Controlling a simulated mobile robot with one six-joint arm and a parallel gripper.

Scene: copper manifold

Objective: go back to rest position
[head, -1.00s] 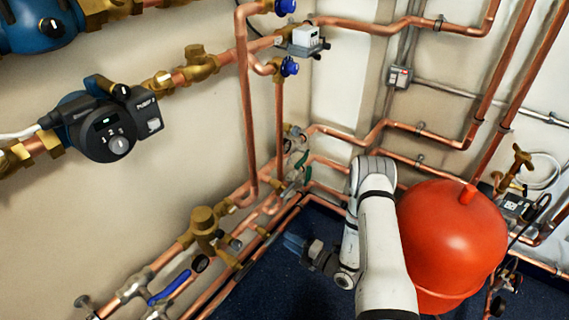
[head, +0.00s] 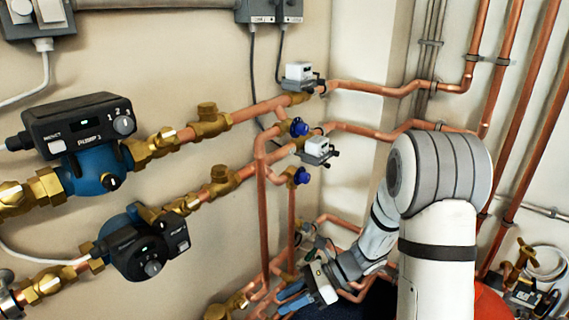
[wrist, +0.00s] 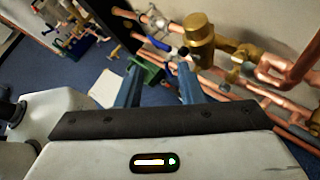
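My white arm rises at the right of the head view and bends down, with my gripper (head: 285,300) low in the middle of the picture. Its blue fingers point left, near the lower copper pipes. In the wrist view my gripper (wrist: 160,75) shows two blue fingers standing apart with nothing held between them. I cannot tell the exact gap between the fingers and the pipes.
Pump 1 (head: 88,145) and a second pump (head: 145,248) are on the left wall. Copper pipes (head: 262,215) run down in the middle. A red tank (head: 490,303) is partly hidden behind my arm. Blue floor (wrist: 110,62) shows in the wrist view.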

